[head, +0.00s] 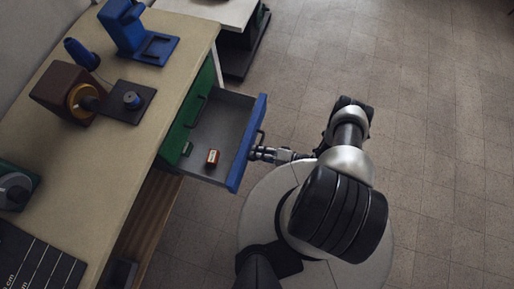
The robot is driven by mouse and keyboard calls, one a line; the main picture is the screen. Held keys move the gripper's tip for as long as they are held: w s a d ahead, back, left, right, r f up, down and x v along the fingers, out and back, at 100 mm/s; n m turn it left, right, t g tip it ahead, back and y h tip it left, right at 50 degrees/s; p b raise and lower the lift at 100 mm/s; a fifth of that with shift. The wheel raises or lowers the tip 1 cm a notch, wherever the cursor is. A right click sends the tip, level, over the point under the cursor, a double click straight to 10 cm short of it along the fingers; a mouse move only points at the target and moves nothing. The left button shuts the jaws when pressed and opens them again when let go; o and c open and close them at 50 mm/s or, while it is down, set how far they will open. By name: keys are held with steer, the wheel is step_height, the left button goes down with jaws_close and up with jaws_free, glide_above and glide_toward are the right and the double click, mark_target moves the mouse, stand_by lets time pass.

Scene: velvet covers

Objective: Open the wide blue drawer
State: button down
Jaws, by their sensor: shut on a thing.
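The wide blue drawer (247,143) shows in the head view, pulled well out from the green front of the workbench. The fingertips are small and partly hidden against the handle.
A green closed drawer front (190,105) sits beside the open drawer. Tiled floor (430,110) is free to the right.

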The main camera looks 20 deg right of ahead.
steer(key=shift+s+d+r, duration=0.15)
steer(key=shift+s+d, duration=0.05)
steer(key=shift+d, duration=0.05)
steer(key=c, duration=1.9)
jaws_free()
steer(key=shift+c, duration=0.2)
steer(key=v, duration=1.2)
